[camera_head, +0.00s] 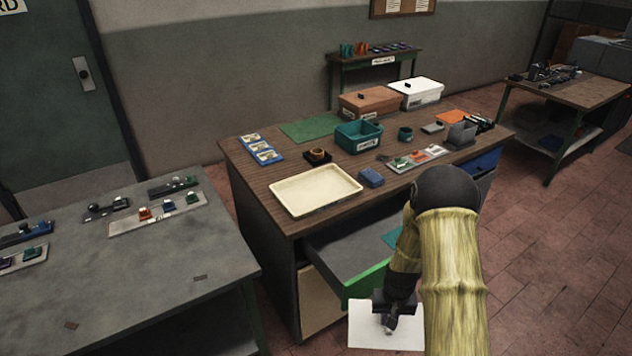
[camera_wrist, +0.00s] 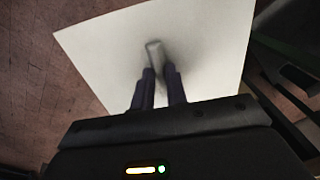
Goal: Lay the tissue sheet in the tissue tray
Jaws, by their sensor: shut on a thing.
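The white tissue sheet (camera_head: 370,337) is in front of the desk, just below an open drawer. My gripper (camera_head: 390,322) is shut on it. In the wrist view the sheet (camera_wrist: 95,45) spreads out flat beyond my fingers (camera_wrist: 160,72), with a small grey tab or knob between the fingertips. A shallow cream tray (camera_head: 315,205) lies on the desk top, up and to the left of my gripper; it looks empty. I cannot read a label that names it as the tissue tray.
The open green-fronted drawer (camera_head: 368,283) juts out beside my gripper. A blue block (camera_head: 371,178), a teal bin (camera_head: 357,137) and a dark square holder (camera_head: 317,156) stand near the cream tray. A grey table (camera_head: 150,265) is at the left.

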